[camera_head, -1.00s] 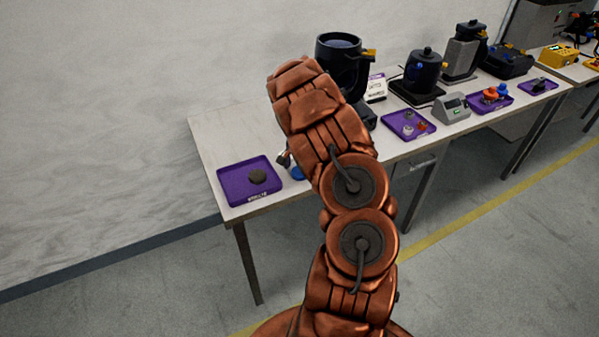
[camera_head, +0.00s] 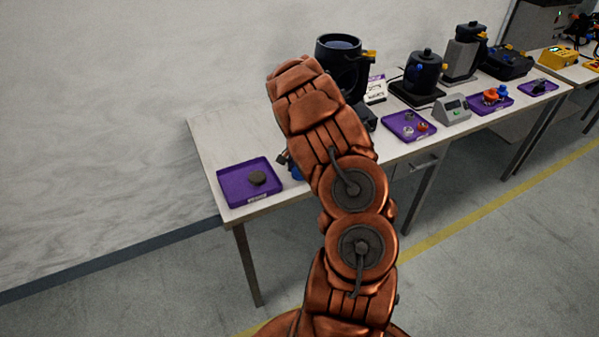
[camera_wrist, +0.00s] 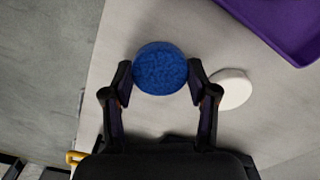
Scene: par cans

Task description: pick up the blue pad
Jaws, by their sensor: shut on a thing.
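The blue pad (camera_wrist: 160,68) is a round, textured blue disc. In the wrist view it sits between the two fingertips of my gripper (camera_wrist: 160,80), which is shut on it with a finger on each side. In the head view only a sliver of blue (camera_head: 296,172) shows beside my arm, which hides most of the pad and gripper. I cannot tell from the wrist view whether the pad is clear of the table.
A white round pad (camera_wrist: 234,89) lies on the table (camera_wrist: 120,45) just right of my gripper. Machines and more purple trays stand further right.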

